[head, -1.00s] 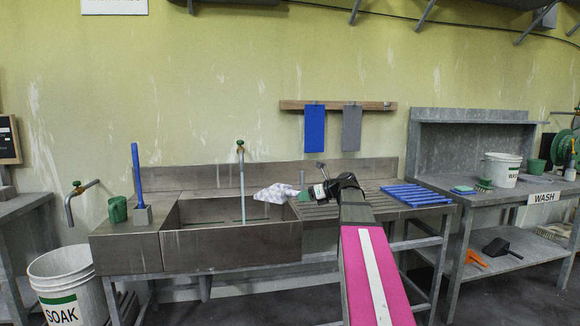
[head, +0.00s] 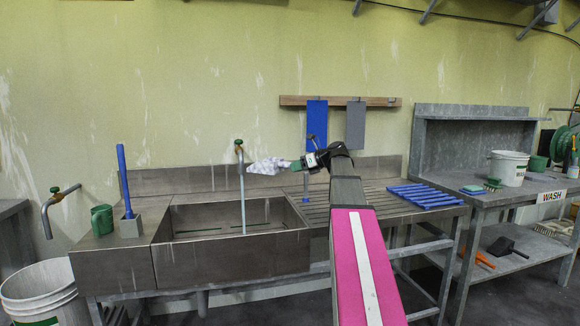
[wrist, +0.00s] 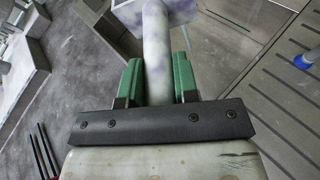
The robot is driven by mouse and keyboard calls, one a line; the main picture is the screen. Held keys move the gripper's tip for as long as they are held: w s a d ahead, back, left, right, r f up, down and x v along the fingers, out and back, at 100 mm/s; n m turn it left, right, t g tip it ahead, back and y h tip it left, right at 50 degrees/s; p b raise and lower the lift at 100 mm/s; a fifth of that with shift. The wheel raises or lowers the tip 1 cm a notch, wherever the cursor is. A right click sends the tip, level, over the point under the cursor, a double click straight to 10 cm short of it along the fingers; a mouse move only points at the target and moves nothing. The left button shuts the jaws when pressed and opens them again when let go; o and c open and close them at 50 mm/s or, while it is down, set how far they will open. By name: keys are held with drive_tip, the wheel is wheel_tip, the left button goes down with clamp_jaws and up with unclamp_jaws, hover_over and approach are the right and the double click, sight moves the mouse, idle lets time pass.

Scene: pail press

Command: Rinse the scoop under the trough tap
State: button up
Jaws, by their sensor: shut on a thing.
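My gripper (head: 297,164) is shut on the scoop (head: 268,166) and holds it above the right part of the trough (head: 200,270). In the wrist view the green fingers (wrist: 157,82) close on the scoop's pale handle (wrist: 157,50). Its white body, with purple stains, is cut off by the top edge.
A green cup (head: 102,220) and a blue upright rod in a grey block (head: 128,226) stand left of the trough. A blue rack (head: 424,196) lies on the slatted drainer. Blue (head: 317,120) and grey cloths hang behind. A white bucket (head: 42,293) stands lower left.

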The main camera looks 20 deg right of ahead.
drive_tip(key=shift+w+f, duration=0.1)
drive_tip(key=shift+f, duration=8.25)
drive_tip(key=w+a, duration=0.5)
drive_tip(key=a, duration=0.2)
drive_tip(key=shift+w, duration=0.4)
drive_tip(key=shift+f, duration=0.1)
drive_tip(key=s+d, duration=0.5)
drive_tip(key=d, duration=0.2)
drive_tip(key=shift+s, duration=0.4)
